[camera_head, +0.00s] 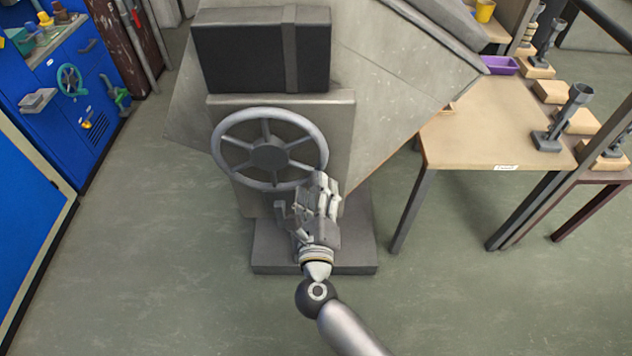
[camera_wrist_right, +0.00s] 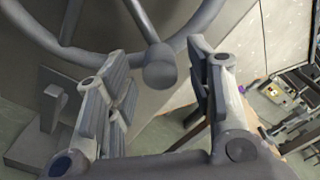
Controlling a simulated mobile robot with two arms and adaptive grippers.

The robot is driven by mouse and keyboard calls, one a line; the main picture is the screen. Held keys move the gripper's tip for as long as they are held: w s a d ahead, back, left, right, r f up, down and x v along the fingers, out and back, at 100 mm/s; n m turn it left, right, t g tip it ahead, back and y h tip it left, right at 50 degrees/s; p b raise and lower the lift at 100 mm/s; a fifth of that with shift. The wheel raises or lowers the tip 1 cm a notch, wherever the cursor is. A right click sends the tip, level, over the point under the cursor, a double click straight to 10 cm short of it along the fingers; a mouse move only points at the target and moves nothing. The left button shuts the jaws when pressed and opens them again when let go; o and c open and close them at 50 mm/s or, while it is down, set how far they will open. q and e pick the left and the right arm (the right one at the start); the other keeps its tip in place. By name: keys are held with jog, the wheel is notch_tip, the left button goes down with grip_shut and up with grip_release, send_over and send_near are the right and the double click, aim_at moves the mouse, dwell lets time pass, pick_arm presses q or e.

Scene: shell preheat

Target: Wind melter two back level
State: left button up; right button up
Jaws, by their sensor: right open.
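A grey spoked handwheel (camera_head: 268,150) stands on the front plate of the grey melter stand (camera_head: 340,120). The large grey melter body (camera_head: 395,75) behind it sits at a slant, with its edges tilted. My right gripper (camera_head: 320,182) is at the wheel's lower right rim. In the right wrist view, a round-ended handle knob (camera_wrist_right: 160,70) on the wheel rim (camera_wrist_right: 110,62) lies between the open fingers of my right gripper (camera_wrist_right: 150,75), with gaps visible on both sides. The gripper hides part of the wheel's lower right rim in the head view. My left gripper is not in view.
A dark box (camera_head: 260,50) sits above the wheel. A tan table (camera_head: 490,140) stands to the right, with a purple tray (camera_head: 500,65) and burner-like stands (camera_head: 565,118) near it. Blue cabinets (camera_head: 75,75) are at the left. The floor (camera_head: 160,230) between is clear.

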jog(key=shift+w, duration=1.15)
grip_shut()
